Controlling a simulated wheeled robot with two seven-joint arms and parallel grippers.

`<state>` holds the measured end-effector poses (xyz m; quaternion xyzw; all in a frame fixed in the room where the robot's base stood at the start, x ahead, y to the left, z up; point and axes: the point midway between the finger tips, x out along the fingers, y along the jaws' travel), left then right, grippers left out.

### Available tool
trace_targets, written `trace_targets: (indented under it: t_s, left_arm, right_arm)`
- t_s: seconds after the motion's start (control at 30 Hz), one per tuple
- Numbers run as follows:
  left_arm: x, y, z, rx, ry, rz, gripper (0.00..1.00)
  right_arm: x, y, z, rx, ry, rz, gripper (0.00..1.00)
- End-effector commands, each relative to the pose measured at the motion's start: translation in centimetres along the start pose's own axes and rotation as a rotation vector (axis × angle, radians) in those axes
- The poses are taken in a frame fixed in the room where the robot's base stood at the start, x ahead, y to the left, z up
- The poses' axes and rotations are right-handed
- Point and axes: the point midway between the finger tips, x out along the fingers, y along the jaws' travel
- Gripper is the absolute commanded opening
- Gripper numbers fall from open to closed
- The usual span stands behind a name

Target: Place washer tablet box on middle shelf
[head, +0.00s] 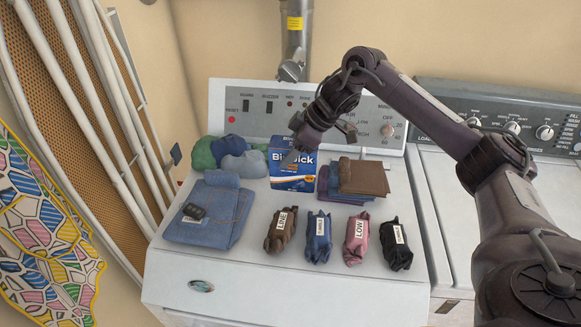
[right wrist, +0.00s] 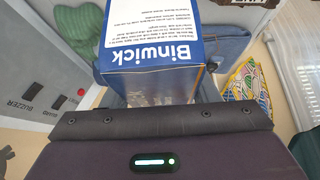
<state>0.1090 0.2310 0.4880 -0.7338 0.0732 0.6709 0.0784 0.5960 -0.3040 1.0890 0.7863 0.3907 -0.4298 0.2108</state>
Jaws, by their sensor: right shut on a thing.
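The washer tablet box (head: 291,178) is blue and white and reads "Binwick". It stands upright on top of the white machine, near its control panel. My right gripper (head: 299,152) comes down from the upper right and is shut on the box at its top edge; the fingertips are partly hidden. In the right wrist view the box (right wrist: 155,50) fills the upper middle, with its print upside down, and hides the fingers. I cannot tell whether the box is lifted off the surface. My left gripper is not in view. No middle shelf can be made out.
Green and grey-blue cloth bundles (head: 228,152) and folded denim (head: 208,215) lie left of the box. Folded brown and blue cloths (head: 358,182) are close on its right. Several labelled rolled bundles (head: 319,237) lie in front. A second machine (head: 497,125) stands at right.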

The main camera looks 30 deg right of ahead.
Motion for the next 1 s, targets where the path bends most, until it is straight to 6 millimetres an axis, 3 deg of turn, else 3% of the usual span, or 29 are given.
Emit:
trace_targets:
  t_s: [0.43, 0.83, 0.87, 1.0]
  left_arm:
    - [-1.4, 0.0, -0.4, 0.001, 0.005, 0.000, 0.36]
    - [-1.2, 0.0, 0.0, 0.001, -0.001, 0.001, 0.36]
    - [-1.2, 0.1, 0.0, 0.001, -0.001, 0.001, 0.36]
    - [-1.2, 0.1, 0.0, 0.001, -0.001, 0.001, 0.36]
  right_arm:
    - [4.1, 0.1, 2.6, 0.001, 0.001, 0.000, 0.21]
    - [4.7, 0.1, 3.0, -0.001, 0.002, 0.001, 0.21]
    - [4.7, 0.0, 3.0, -0.001, 0.001, 0.000, 0.57]
    - [4.7, 0.0, 3.0, -0.001, 0.000, 0.000, 0.75]
